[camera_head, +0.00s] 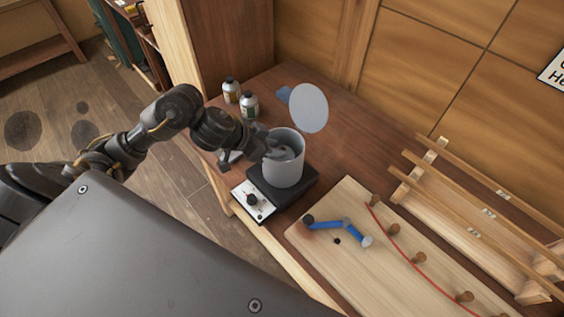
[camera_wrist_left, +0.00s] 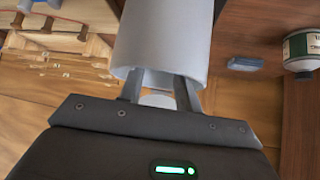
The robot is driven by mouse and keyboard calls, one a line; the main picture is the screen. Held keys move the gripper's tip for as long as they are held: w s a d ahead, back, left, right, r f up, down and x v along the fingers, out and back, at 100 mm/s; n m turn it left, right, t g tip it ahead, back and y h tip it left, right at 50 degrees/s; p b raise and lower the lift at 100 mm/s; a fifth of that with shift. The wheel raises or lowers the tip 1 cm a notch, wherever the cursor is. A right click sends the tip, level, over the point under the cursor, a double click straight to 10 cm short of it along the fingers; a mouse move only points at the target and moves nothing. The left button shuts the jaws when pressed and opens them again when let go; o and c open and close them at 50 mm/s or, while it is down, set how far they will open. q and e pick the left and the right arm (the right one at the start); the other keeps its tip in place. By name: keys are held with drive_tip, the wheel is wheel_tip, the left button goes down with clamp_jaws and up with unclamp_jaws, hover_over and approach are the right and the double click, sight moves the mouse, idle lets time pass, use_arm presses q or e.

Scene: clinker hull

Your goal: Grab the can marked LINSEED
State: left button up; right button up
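Two small labelled cans with dark caps stand on the bench behind my left arm: one with a yellowish label (camera_head: 231,90), one with a green label (camera_head: 249,104). Their lettering is too small to read in the head view. A can with a green and white label (camera_wrist_left: 302,48) also shows upside down at the right of the left wrist view, cut by the edge. My left gripper (camera_head: 280,152) is at the mouth of a grey pot (camera_head: 285,170), apart from the cans. My right gripper is out of view.
The pot stands on a black hotplate (camera_head: 309,190) with a knob panel, its round lid (camera_head: 309,108) raised behind it. A pegged board (camera_head: 400,280) with a blue jointed piece (camera_head: 352,231) and a wooden rack (camera_head: 465,200) lie to the right. A small blue item (camera_head: 283,95) lies beside the lid.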

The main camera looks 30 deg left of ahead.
use_arm(q)
drive_tip(key=shift+x, duration=1.2)
drive_tip(key=shift+r, duration=0.1)
clamp_jaws()
drive_tip(key=shift+r, duration=0.1)
